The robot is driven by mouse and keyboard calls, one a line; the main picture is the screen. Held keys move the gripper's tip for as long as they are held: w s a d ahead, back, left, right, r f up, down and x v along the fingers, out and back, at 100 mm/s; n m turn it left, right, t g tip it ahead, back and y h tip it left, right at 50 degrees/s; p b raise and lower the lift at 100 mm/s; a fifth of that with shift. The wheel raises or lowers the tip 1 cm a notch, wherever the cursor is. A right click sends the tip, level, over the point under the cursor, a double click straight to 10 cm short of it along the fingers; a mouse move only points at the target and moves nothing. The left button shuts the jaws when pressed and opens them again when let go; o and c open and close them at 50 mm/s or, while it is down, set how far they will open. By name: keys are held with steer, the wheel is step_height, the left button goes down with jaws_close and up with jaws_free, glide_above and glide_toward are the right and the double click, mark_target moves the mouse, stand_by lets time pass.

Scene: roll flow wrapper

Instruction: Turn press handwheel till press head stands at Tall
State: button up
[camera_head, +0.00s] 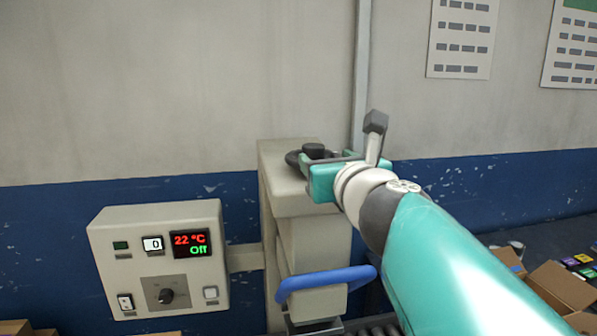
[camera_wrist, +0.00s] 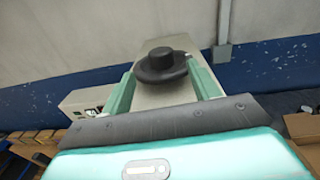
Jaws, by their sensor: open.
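The press handwheel (camera_head: 314,151) is a dark disc with a round hub, on top of the beige press column (camera_head: 283,201). It also shows in the wrist view (camera_wrist: 160,66), upper middle. My gripper (camera_head: 331,165) is at the column's top. In the wrist view its two teal fingers (camera_wrist: 163,88) are apart, one on each side of the wheel; I cannot tell whether either touches it. A blue bar handle (camera_head: 325,282) sits low on the column's front. My gripper and arm hide part of the wheel and the column's right side. I see no Tall mark.
A control box (camera_head: 160,257) stands left of the column, its display reading 22 °C and Off. A grey pipe (camera_head: 362,75) runs up the wall behind. Open cardboard boxes (camera_head: 560,288) stand at the lower right. The wall above the wheel is clear.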

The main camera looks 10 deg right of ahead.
steer(key=s, duration=0.6)
steer(key=shift+s+d, duration=0.15)
steer(key=shift+s, duration=0.05)
